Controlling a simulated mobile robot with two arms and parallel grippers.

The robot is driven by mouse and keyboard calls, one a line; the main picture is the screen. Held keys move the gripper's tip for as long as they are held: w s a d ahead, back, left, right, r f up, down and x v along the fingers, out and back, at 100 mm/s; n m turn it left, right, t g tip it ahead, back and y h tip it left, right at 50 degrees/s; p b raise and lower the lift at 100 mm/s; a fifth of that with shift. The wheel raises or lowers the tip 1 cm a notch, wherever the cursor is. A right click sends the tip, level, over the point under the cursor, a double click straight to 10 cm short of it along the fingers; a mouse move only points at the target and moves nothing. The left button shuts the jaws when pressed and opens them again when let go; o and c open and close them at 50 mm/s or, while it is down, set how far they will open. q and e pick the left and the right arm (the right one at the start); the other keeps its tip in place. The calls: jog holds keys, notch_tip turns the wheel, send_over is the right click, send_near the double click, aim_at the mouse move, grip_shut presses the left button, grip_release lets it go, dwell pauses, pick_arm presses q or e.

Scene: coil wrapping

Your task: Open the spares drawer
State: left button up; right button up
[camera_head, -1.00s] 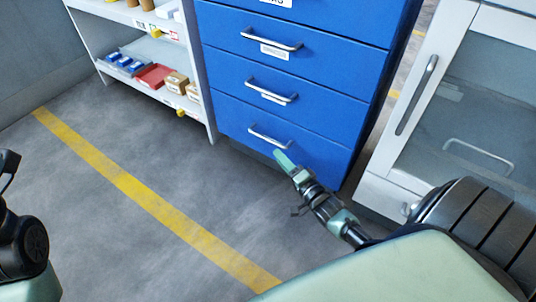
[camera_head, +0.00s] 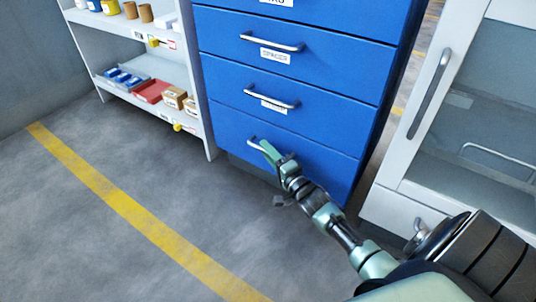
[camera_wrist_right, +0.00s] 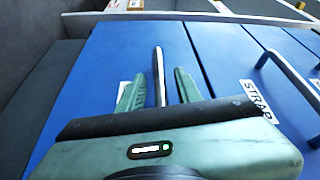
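A blue drawer cabinet (camera_head: 290,70) stands ahead with closed drawers, each with a metal bar handle. My right gripper (camera_head: 268,150) is at the lowest visible drawer (camera_head: 310,172), over the right part of its handle (camera_head: 252,142). In the right wrist view this handle (camera_wrist_right: 158,70) lies between the two open fingers of the gripper (camera_wrist_right: 157,88), with gaps on both sides. The label of this drawer is mostly hidden by a finger, so I cannot read it. The drawer above reads "STRAP" (camera_wrist_right: 258,101), and the one above that seems to read "SPACER" (camera_head: 275,56). My left gripper is out of view.
A white shelf (camera_head: 190,60) with small boxes and bins stands left of the cabinet. A white glass-door cabinet (camera_head: 385,195) stands close on the right. The grey floor (camera_head: 190,205) in front, with a yellow line (camera_head: 130,208), is clear.

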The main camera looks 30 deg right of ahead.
grip_shut()
dwell(1.4)
